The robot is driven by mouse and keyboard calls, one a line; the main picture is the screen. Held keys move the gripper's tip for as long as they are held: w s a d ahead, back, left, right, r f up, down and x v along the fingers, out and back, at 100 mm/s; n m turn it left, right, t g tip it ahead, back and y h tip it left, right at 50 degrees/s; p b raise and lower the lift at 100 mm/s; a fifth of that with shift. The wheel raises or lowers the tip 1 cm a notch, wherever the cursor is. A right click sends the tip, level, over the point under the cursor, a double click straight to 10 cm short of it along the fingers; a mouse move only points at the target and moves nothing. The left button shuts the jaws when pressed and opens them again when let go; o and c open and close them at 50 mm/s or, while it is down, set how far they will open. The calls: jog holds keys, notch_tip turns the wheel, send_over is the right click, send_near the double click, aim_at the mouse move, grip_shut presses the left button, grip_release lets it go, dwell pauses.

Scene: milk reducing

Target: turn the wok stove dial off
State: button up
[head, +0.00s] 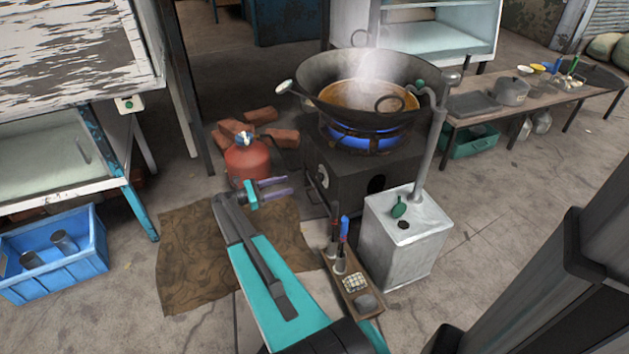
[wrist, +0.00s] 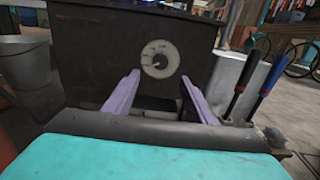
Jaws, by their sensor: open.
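The wok stove (head: 345,172) is a dark box with a blue flame burning under a large wok (head: 330,80) of steaming brown liquid. Its dial (wrist: 160,59) is a pale round knob with a dark centre on the stove's front face, straight ahead in the wrist view. It also shows in the head view (head: 323,176). My gripper (head: 287,185) has purple fingers and is open and empty. In the wrist view the fingers (wrist: 160,95) point at the stove front, one on each side below the dial, apart from it.
A red gas cylinder (head: 248,160) stands left of the stove. A metal can (head: 405,240) stands at its right front. A narrow tray (head: 352,285) with upright tools is near my arm. A brown mat (head: 190,255) lies on the floor, with a blue crate (head: 85,265) farther left.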

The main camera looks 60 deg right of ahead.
aim_at(318, 177)
jog(key=shift+s+d, duration=0.1)
jog(key=b+x, duration=0.4)
jog(key=x, duration=0.9)
jog(key=shift+s+d, duration=0.2)
jog(key=c, duration=0.9)
jog(key=shift+a, duration=0.2)
jog(key=shift+c, duration=0.7)
jog(key=shift+d, duration=0.1)
